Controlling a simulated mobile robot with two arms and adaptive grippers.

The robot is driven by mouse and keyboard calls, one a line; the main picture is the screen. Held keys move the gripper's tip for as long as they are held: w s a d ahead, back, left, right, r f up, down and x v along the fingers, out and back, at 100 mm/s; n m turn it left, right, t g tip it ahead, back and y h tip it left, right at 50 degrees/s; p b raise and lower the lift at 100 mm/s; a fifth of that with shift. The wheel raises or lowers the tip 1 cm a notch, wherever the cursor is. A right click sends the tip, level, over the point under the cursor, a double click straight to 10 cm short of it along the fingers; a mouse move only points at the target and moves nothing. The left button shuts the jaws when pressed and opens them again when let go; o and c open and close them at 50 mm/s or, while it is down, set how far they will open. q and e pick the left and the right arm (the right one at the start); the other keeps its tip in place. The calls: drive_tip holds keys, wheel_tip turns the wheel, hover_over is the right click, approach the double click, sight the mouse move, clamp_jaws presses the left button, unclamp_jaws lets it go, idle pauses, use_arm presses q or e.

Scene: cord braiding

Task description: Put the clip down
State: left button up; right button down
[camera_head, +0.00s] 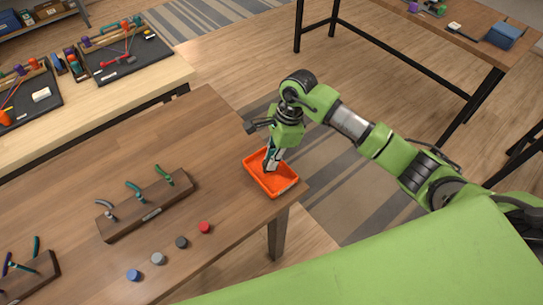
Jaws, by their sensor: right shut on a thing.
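My right gripper (270,166) points down into the orange tray (284,190) at the right end of the brown table. Its fingers are shut on the clip, which is too small and too covered by the fingers to make out clearly. The fingertips are inside the tray's rim, near its floor; I cannot tell whether the clip touches the floor. My left gripper is not in view.
A wooden block (150,213) holds grey, teal and green upright tools. Another block (33,279) stands at the lower left. Blue, grey, dark and red (205,227) pieces lie in a row near the front edge. Table behind the block is clear.

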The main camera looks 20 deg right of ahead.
drive_tip(key=shift+f, duration=0.25)
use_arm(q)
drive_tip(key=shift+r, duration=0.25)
use_arm(e)
drive_tip(key=shift+f, duration=0.15)
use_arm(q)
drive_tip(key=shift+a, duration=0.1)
use_arm(e)
drive_tip(key=shift+f, duration=0.1)
drive_tip(key=c, duration=2.1)
unclamp_jaws()
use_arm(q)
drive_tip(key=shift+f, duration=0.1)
